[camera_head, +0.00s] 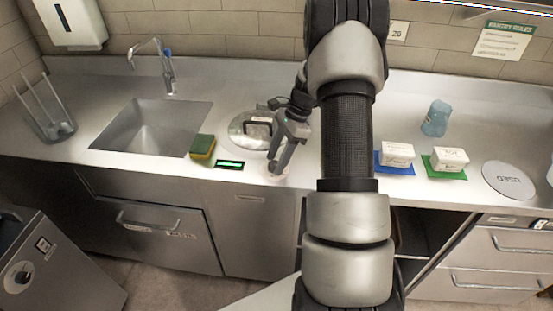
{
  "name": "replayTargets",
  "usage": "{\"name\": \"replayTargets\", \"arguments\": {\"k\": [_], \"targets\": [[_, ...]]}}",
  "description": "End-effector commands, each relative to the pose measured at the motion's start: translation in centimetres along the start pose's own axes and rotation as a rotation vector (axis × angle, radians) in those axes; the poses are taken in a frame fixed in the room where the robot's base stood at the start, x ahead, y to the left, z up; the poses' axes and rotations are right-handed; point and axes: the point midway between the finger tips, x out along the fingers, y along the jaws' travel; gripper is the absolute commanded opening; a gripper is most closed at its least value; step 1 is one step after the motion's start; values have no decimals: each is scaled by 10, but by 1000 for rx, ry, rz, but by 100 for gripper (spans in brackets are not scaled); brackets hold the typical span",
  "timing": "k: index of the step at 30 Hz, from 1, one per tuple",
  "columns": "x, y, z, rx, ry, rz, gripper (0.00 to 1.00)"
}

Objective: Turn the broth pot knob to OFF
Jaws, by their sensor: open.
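My gripper (276,166) is open, with its fingers pointing down over the front part of the steel counter (100,125). It is beside a round steel lid (240,123) with a dark square handle, and it partly covers that lid. I see no knob between the fingers. A round dark dial (18,277) shows on the front of a grey steel unit (75,270) at the lower left, far from my gripper. I cannot tell whether this is the broth pot knob, and its marks are too small to read.
A sink (150,125), a sponge (202,146) and a small green display (230,164) are left of my gripper. White blocks (397,154) on coloured mats, a blue cup (436,118) and a round lid (509,180) stand right. My arm hides the middle.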

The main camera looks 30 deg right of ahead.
Motion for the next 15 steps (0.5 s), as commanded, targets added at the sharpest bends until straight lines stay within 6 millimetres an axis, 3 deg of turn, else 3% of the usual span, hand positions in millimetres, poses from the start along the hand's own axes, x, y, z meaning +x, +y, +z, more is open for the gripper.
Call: {"name": "replayTargets", "arguments": {"k": [10, 15], "targets": [[4, 0, 0, 0, 0, -1, 45], [4, 0, 0, 0, 0, -1, 17]]}}
